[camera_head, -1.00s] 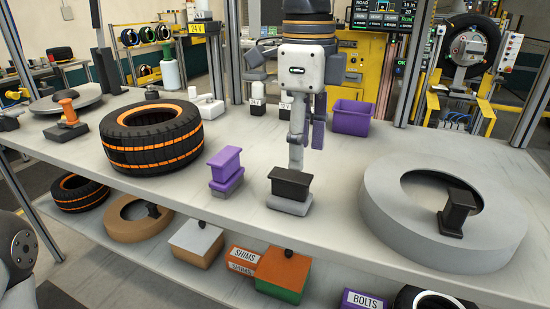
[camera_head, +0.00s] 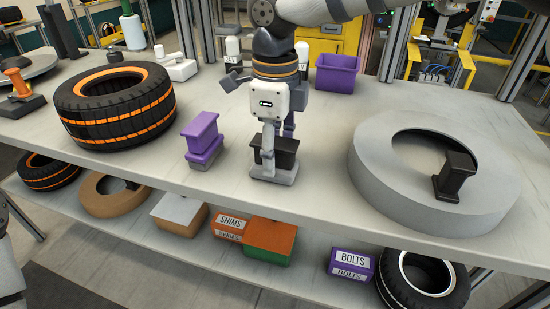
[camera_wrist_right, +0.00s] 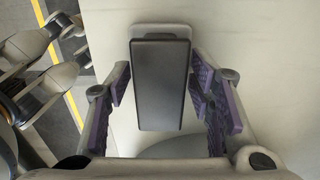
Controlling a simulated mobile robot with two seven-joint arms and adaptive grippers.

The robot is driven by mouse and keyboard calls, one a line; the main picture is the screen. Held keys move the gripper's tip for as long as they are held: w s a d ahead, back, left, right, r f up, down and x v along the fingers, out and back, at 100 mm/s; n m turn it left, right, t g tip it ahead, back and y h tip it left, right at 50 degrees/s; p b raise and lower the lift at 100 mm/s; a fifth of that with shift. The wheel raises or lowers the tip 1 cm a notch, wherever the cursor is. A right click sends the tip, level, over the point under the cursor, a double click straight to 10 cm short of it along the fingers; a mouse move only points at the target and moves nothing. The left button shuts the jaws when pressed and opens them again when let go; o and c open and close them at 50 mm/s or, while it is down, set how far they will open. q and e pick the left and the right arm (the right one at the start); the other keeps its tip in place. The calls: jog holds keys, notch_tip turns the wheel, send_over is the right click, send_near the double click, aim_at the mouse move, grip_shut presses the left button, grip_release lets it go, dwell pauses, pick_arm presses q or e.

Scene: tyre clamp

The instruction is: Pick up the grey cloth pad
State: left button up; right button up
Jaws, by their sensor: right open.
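A block with a dark waisted top (camera_head: 287,152) and a grey base pad (camera_head: 278,175) stands upright on the upper shelf, near its front edge. The grey pad is likely the cloth pad; its cloth texture cannot be told. My right gripper (camera_head: 271,160) points down over the block, with one finger in front of it. In the right wrist view the dark top (camera_wrist_right: 161,85) lies between the open purple-padded fingers (camera_wrist_right: 167,100), with gaps on both sides. The grey base (camera_wrist_right: 160,30) shows past its far end.
A purple block (camera_head: 201,138) on a grey base stands close to the left. A tyre (camera_head: 115,105) with orange stripes lies farther left. A large grey ring (camera_head: 380,180) with a dark block (camera_head: 456,175) is at right. A purple bin (camera_head: 338,73) is behind.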

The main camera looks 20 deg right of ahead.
grip_shut()
jog(key=shift+r, duration=0.15)
notch_tip(320, 180, up, 2)
jog(key=shift+w+r, duration=0.1)
jog(key=shift+r, duration=0.15)
pick_arm(q)
jog(key=shift+w+r+t+p, duration=0.4)
jog(key=shift+w+r+p, duration=0.2)
jog(key=shift+w+r, duration=0.25)
pick_arm(e)
jog(key=s+a+r, duration=0.7)
jog(key=s+r, duration=0.3)
jog(key=s, duration=0.2)
jog(key=shift+s+r, duration=0.15)
jog(key=shift+s, duration=0.05)
